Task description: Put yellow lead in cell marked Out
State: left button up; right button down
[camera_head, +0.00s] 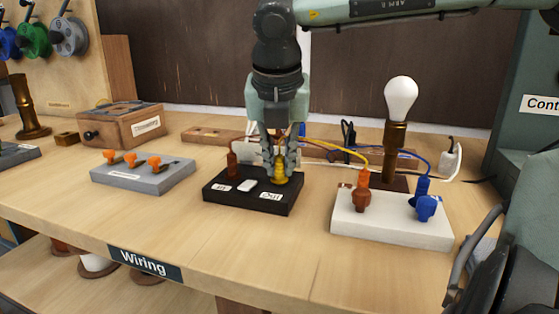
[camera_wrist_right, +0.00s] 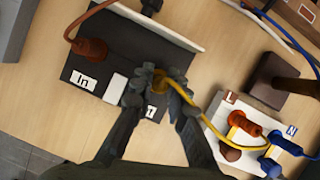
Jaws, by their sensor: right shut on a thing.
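My right gripper (camera_head: 280,165) points down at the right part of the black switch block (camera_head: 238,203), with its fingers shut on the yellow lead's plug (camera_head: 280,177). The plug is at the block's top, just behind the Out label (camera_head: 270,196). The fingers hide part of it, and I cannot tell how deep it sits. In the right wrist view the yellow plug (camera_wrist_right: 159,89) shows between the fingertips (camera_wrist_right: 165,86). The yellow lead (camera_head: 345,147) arcs right to the lamp's white block. A brown plug (camera_head: 232,164) stands at the In label (camera_head: 221,187).
A white block (camera_head: 390,228) with orange-brown and blue plugs stands at right, the lit-looking bulb (camera_head: 401,100) behind it. A grey block (camera_head: 143,180) with orange pieces is at left, near a wooden box (camera_head: 122,124). The front table strip is clear.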

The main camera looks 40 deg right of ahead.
jog(key=shift+f+b, duration=0.3)
jog(key=shift+b, duration=0.1)
jog(key=c, duration=1.4)
grip_release()
jog(key=shift+c, duration=0.2)
jog(key=v, duration=1.2)
